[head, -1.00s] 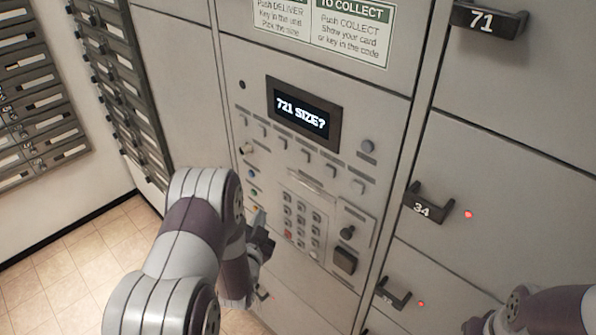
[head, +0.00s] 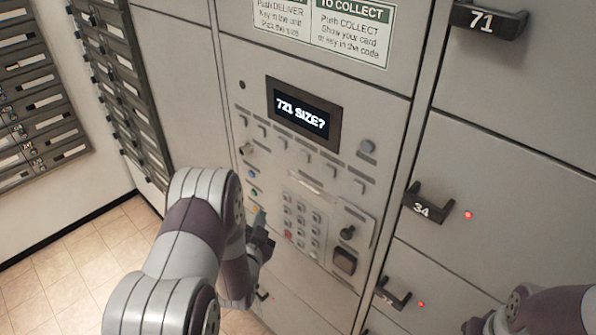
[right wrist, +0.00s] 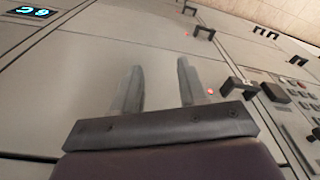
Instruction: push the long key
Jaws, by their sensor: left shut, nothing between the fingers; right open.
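The grey locker panel carries a dark display (head: 304,112) reading "721 SIZE?". Below it are a row of small grey keys, a keypad (head: 301,222) and a left-hand column of small keys with coloured marks (head: 252,191). I cannot tell by its look which one is the long key; my left gripper may hide part of the column. My left gripper (head: 258,219) is shut and empty, close to the lower end of that column, left of the keypad. Whether it touches the panel is unclear. My right gripper (right wrist: 160,64) is open and empty, before grey locker doors.
Locker handles stick out at right, marked 71 (head: 487,19) and 34 (head: 428,203), with red lights by some doors. Mailboxes line the left; tiled floor lies below.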

